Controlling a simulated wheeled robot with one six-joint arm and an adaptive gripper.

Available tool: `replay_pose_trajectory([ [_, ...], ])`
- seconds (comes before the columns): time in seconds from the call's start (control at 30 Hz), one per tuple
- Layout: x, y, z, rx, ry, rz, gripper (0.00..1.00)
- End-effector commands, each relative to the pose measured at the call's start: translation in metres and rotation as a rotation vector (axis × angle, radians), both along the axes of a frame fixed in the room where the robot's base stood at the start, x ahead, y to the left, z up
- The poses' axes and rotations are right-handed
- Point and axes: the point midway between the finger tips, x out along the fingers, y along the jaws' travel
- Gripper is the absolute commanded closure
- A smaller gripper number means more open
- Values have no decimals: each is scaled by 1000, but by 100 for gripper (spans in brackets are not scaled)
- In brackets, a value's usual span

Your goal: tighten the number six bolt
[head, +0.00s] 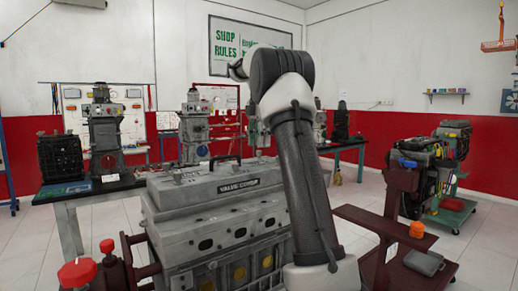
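A grey engine with a valve cover (215,190) stands in front of me, its cover carrying a "VALVE COVER" label and a black handle on top. Round dark openings and yellowish discs show along its near side. No bolt numbered six can be made out; any bolts are too small to tell or hidden. My arm rises in front of the engine's right end and bends away at the top, covering part of the engine. The fingers of my gripper cannot be made out behind my arm, so its opening and contact are hidden.
A red stand with a shelf (365,221) is at the right, with an orange knob (416,229) and a grey box (424,262). Red knobs (77,272) are at the lower left. Another engine (432,165) stands behind right. Benches with engines line the back.

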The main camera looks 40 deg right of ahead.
Motion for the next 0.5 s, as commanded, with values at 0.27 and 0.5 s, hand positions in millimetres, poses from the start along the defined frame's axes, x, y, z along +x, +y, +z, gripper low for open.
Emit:
replay_pose_trajectory([
  [0.27, 0, 0, -29, 0, 0, -1, 62],
  [0.5, 0, 0, -30, 0, -1, -1, 62],
])
